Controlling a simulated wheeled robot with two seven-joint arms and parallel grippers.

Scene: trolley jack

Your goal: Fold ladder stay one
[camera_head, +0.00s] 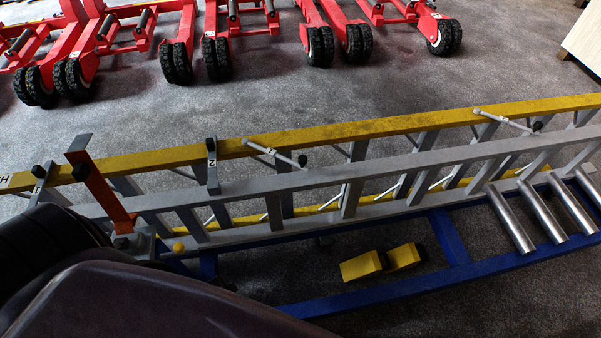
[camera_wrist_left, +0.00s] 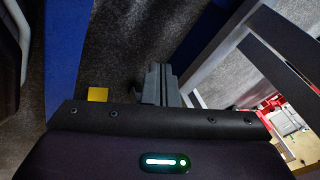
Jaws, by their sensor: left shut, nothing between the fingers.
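A long ladder (camera_head: 330,176) with yellow and grey rails lies on its side along a blue frame (camera_head: 450,238). Two slim grey stays with dark knobs cross between its rails: a left stay (camera_head: 275,152) and a right stay (camera_head: 506,121). No readable mark tells which is stay one. My left gripper (camera_wrist_left: 160,85) is shut and empty in the left wrist view, beside a blue beam (camera_wrist_left: 68,50) and grey rails (camera_wrist_left: 215,50). In the head view my dark arm fills the lower left, and its fingers cannot be made out. My right gripper is not in view.
An orange upright bracket (camera_head: 98,185) and a grey bracket (camera_head: 212,166) stand at the ladder's left part. Yellow wedge blocks (camera_head: 361,266) lie on the floor by the frame. Red wheeled jacks (camera_head: 190,40) line the back. The grey floor between is clear.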

